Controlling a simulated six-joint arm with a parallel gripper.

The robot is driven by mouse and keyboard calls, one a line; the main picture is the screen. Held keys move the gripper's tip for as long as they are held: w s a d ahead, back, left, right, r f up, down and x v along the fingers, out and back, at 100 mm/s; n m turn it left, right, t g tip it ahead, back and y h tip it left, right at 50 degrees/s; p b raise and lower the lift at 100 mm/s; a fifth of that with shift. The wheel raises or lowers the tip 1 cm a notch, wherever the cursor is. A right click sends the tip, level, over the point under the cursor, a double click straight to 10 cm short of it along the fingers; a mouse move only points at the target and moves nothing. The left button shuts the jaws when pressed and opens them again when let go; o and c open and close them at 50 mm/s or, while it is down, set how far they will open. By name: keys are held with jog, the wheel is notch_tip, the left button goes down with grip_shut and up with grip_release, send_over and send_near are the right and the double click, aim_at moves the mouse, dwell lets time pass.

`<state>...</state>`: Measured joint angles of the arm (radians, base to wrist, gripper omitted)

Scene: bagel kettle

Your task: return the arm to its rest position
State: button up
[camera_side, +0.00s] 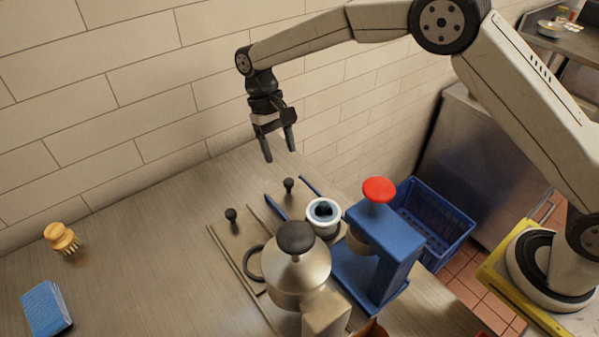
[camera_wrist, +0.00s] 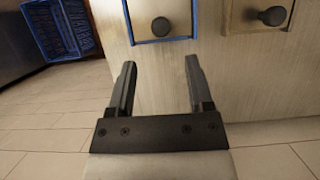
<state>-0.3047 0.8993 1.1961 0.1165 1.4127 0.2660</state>
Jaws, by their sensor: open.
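My gripper (camera_side: 280,150) hangs from my arm above the back edge of the wooden counter (camera_side: 150,240), near the tiled wall. Its two fingers point down and stand apart, with nothing between them. In the wrist view my gripper (camera_wrist: 158,80) also shows open and empty, with the counter edge and floor beyond the fingers. A black knob on a blue-framed plate (camera_wrist: 161,26) shows past the fingertips, apart from them.
A steel kettle (camera_side: 297,275) stands at the front, beside a blue press with a red knob (camera_side: 379,190). A white cup (camera_side: 323,214) sits behind. A blue crate (camera_side: 435,215) is to the right. A brush (camera_side: 62,238) and blue sponge (camera_side: 46,308) lie left; the counter between is clear.

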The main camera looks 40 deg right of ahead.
jog(key=s+d+r+t, duration=0.1)
jog(key=s+d+t, duration=0.6)
jog(key=s+d, duration=1)
jog(key=s, duration=0.3)
jog(key=shift+s+d, duration=0.2)
dwell(1.2)
